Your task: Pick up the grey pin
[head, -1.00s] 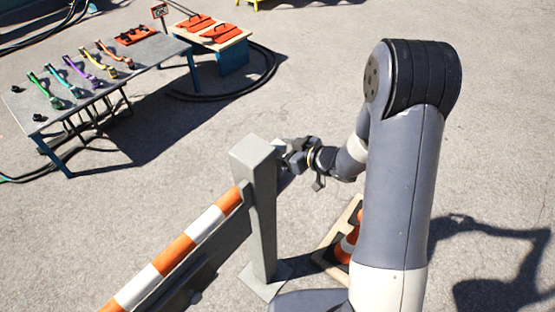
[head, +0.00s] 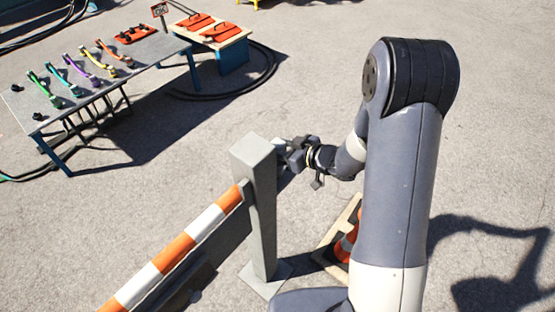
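My gripper (head: 288,156) is at the right side of the grey square post (head: 255,195), just below its top. A small light grey piece (head: 279,145) shows between the post and the gripper. It may be the grey pin, but it is too small to be sure. The gripper's fingertips are small and partly hidden by the post and by the gripper's own body, so I cannot see whether they are open or shut on anything.
An orange-and-white striped barrier arm (head: 180,247) runs from the post to the lower left. A grey table (head: 150,60) with several coloured handles is at the upper left. Open pavement lies between.

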